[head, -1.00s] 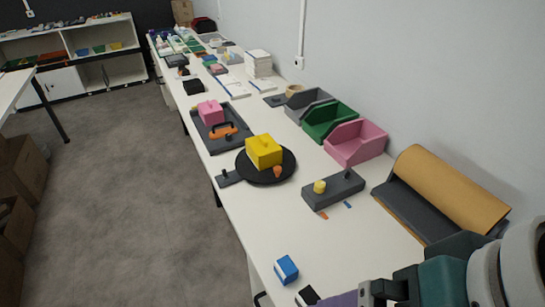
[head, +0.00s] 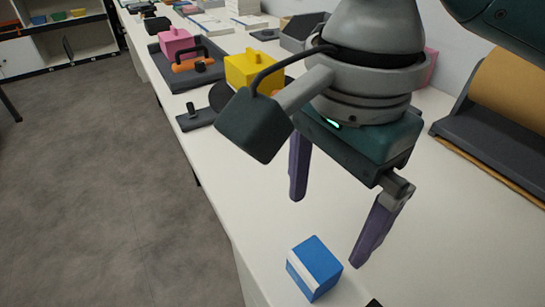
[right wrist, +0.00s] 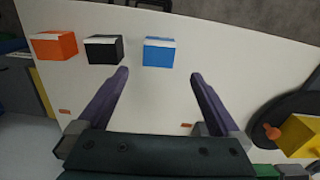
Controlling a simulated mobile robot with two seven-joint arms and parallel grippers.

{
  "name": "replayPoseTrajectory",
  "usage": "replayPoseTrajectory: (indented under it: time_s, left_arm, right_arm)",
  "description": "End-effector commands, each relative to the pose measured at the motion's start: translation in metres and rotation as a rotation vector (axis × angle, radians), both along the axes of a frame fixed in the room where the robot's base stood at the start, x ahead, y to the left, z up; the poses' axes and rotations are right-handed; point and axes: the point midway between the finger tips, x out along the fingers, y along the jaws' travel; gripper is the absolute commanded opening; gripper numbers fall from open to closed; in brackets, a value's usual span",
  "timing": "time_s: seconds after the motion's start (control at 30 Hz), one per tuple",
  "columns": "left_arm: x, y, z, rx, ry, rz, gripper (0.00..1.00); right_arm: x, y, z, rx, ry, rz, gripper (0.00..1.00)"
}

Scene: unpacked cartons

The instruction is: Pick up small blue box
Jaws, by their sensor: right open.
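The small blue box (head: 314,268) has a white stripe and sits on the white table near its front left edge in the head view. In the right wrist view the blue box (right wrist: 159,52) lies ahead of the fingertips, roughly between their lines and apart from them. My right gripper (head: 328,232) is open and empty, with purple fingers spread above the table just beyond the box. It also shows in the right wrist view (right wrist: 158,74). My left gripper is not in view.
In the right wrist view, a black box (right wrist: 104,50) and an orange box (right wrist: 54,46) stand in a row beside the blue one. A yellow block (head: 252,68) on a dark round plate and a pink block (head: 175,40) are farther back. A brown roll (head: 515,90) lies right.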

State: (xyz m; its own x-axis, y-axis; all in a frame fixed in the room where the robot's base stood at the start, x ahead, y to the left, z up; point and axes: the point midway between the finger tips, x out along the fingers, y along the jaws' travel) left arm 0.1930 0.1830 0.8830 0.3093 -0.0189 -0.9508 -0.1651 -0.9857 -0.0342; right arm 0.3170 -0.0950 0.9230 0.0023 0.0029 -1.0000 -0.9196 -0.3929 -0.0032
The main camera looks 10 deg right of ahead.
Motion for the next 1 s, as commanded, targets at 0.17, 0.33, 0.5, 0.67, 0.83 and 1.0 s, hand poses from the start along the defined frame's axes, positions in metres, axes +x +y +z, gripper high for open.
replayPoseTrajectory:
  time_s: [0.17, 0.33, 0.5, 0.67, 0.83, 1.0]
  left_arm:
    - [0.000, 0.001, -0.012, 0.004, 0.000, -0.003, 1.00]
    - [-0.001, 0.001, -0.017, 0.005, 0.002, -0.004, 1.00]
    - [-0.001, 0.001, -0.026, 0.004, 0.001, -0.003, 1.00]
    - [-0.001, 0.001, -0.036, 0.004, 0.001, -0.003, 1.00]
    - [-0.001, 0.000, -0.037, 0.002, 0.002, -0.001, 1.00]
    - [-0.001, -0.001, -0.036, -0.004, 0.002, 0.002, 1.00]
  right_arm:
    - [0.000, -0.002, -0.028, -0.007, 0.004, -0.012, 1.00]
    - [0.000, -0.001, -0.046, -0.005, 0.002, -0.011, 1.00]
    - [-0.001, 0.001, -0.067, -0.005, 0.002, -0.010, 1.00]
    - [-0.002, 0.002, -0.092, -0.005, 0.001, -0.010, 1.00]
    - [-0.002, 0.002, -0.099, -0.004, -0.001, -0.009, 1.00]
    - [-0.002, 0.002, -0.098, -0.004, -0.001, -0.008, 0.99]
